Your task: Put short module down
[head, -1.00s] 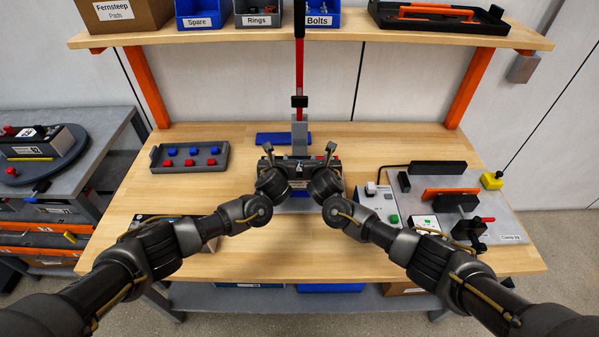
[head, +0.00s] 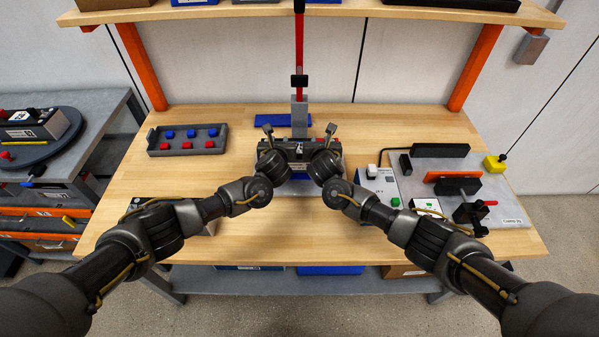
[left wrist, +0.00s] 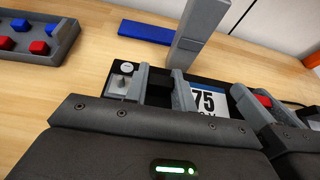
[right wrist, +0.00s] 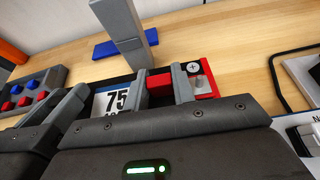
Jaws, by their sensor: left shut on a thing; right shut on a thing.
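The short module (head: 299,146) is a dark block at the middle of the bench, before a grey post (head: 299,115). Its label reads 75 in the left wrist view (left wrist: 207,101) and the right wrist view (right wrist: 115,100). Its black end carries a minus terminal, its red end a plus terminal. My left gripper (head: 270,150) is shut on the black end; its fingers show in the left wrist view (left wrist: 160,84). My right gripper (head: 327,150) is shut on the red end, also in the right wrist view (right wrist: 160,85). The module's underside is hidden, so I cannot tell whether it touches anything below.
A blue bar (head: 283,120) lies behind the module. A grey tray (head: 153,148) with red and blue pieces stands left. A grey plate (head: 490,180) with a clamp and black blocks is at right, beside a control box (head: 383,183). Bench wood in front is mostly clear.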

